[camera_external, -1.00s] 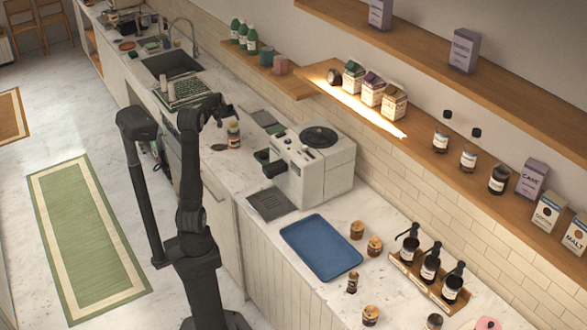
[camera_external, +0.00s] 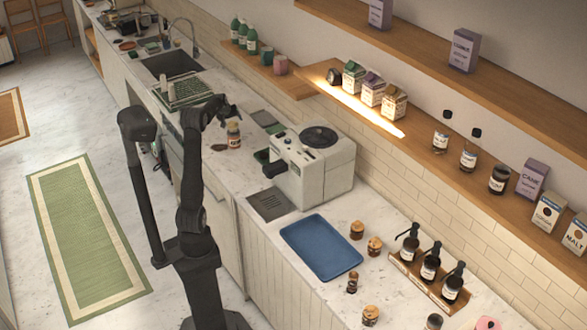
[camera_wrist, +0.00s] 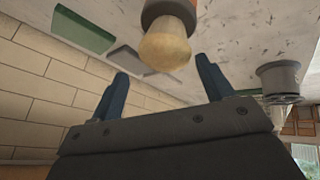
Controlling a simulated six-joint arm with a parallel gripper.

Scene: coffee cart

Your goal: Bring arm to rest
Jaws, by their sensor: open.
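My gripper (camera_external: 228,111) is at the end of my dark arm, above the counter to the left of the white coffee machine. In the wrist view my gripper (camera_wrist: 160,88) shows two dark fingers spread apart with nothing between their tips. A jar with a tan lid (camera_external: 234,135) stands on the counter just below and beside my gripper. In the wrist view the jar's rounded tan lid (camera_wrist: 165,45) appears just beyond the fingers, apart from them.
The white coffee machine (camera_external: 315,165) stands right of the gripper. A blue tray (camera_external: 320,247), small jars and pump bottles (camera_external: 430,266) are nearer on the counter. A green rack (camera_external: 185,92) and sink (camera_external: 171,65) lie farther back. Wooden shelves (camera_external: 420,140) run along the wall.

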